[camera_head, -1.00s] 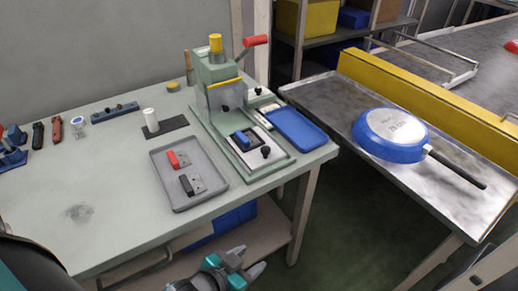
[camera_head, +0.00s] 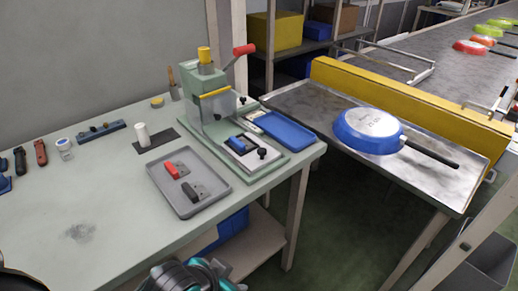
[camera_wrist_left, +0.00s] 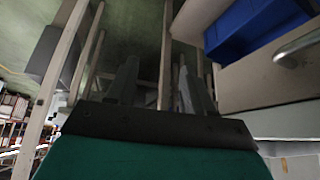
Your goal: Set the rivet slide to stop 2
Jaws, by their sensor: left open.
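The green rivet press (camera_head: 218,105) stands at the back right of the workbench, with a yellow cap and a red-handled lever on top. On its base, a light plate (camera_head: 252,160) carries a blue-and-dark block (camera_head: 240,142) and a black knob (camera_head: 262,153). I cannot tell which part is the rivet slide, or read any stop marks. In the left wrist view my left gripper (camera_wrist_left: 158,66) is open and empty, its fingers pointing past the bench legs below table height. A teal part of mine shows at the bottom of the head view. My right gripper is not identifiable.
A grey tray (camera_head: 183,208) with red and black pieces lies left of the press; a blue tray (camera_head: 284,130) lies right. A blue pan (camera_head: 368,131) sits upside down on the side table. A blue bin (camera_wrist_left: 250,25) is below the bench.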

